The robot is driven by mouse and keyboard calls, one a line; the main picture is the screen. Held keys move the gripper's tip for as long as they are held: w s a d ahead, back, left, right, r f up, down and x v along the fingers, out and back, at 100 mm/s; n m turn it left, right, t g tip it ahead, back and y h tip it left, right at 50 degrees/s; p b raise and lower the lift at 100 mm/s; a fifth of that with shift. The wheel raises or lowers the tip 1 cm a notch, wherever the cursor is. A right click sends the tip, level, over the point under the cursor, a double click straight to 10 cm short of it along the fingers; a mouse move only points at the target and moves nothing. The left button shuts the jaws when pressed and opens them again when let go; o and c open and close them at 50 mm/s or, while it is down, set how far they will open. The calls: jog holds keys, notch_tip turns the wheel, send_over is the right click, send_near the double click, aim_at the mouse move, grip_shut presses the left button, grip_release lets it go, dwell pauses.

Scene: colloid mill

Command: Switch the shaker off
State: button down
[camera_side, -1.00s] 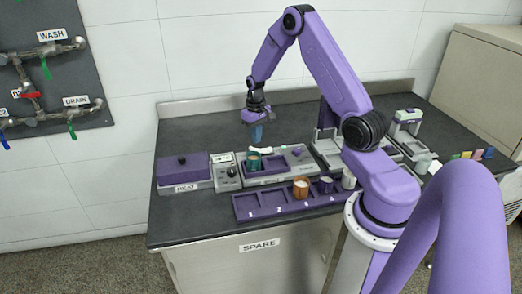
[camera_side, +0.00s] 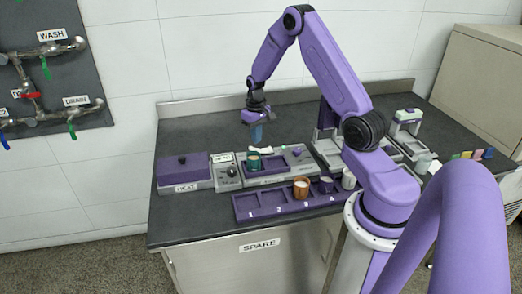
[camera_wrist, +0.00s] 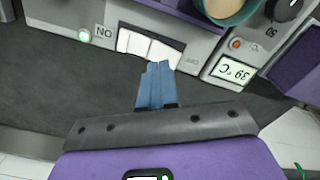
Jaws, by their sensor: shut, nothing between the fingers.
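The shaker (camera_side: 291,174) is a grey unit with a purple tray; a teal cup (camera_side: 254,163) stands at its left end. Its white rocker switch (camera_side: 262,149) is on the back edge, left of the middle. In the wrist view the switch (camera_wrist: 135,42) is a long white bar with angled faces. Beside it are an "ON" label (camera_wrist: 104,32) and a lit green lamp (camera_wrist: 84,36). My gripper (camera_side: 257,142) points down behind the switch, its blue fingers shut and empty. In the wrist view the fingertips (camera_wrist: 158,68) overlap the switch's near edge; I cannot tell whether they touch.
A purple heater block (camera_side: 184,168) and a panel with a knob (camera_side: 229,176) stand to the left. A display (camera_wrist: 232,71) reads 39 °C. A purple numbered rack (camera_side: 262,206) with cups lies in front. The counter behind is clear.

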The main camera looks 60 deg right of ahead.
jog(key=shift+f, duration=2)
dwell(1.3)
jog(key=shift+r, duration=3.55)
